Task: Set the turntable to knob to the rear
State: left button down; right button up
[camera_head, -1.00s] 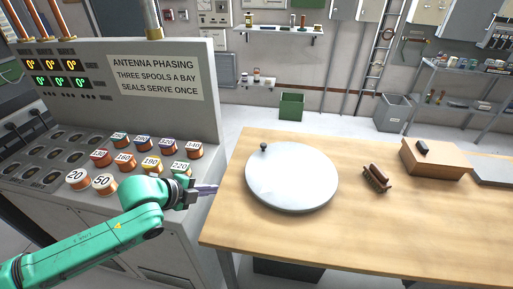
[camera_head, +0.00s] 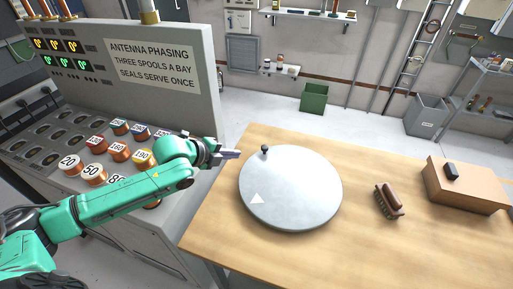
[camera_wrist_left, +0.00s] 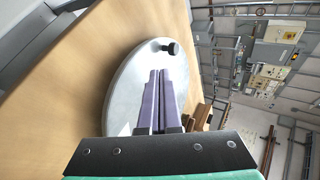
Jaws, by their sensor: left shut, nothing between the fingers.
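The turntable (camera_head: 292,190) is a round pale grey disc lying on the wooden table. Its small dark knob (camera_head: 265,150) stands near the rim at the rear left, and a white triangle mark shows near the front left of the disc. My left gripper (camera_head: 238,154) is shut and empty, just left of the knob and apart from it in the head view. In the left wrist view the shut fingers (camera_wrist_left: 160,85) point over the disc (camera_wrist_left: 122,98), with the knob (camera_wrist_left: 170,48) beyond their tips. My right gripper is not in view.
The antenna phasing console (camera_head: 130,80) with numbered spools stands at the left. The table's front (camera_head: 330,255) is clear.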

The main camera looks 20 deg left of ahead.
aim_at(256, 158)
pick_arm(q)
jog(key=x, duration=0.4)
jog(key=shift+w+d, duration=0.2)
jog(key=shift+d, duration=0.1)
jog(key=w, duration=0.1)
jog(key=w+d+f+p, duration=0.1)
jog(key=w+d, duration=0.1)
jog(key=w, duration=0.1)
jog(key=shift+d+f, duration=0.15)
jog(key=shift+f, duration=0.25)
jog(key=shift+w+d+f, duration=0.2)
jog(key=shift+w+d, duration=0.1)
jog(key=shift+w, duration=0.1)
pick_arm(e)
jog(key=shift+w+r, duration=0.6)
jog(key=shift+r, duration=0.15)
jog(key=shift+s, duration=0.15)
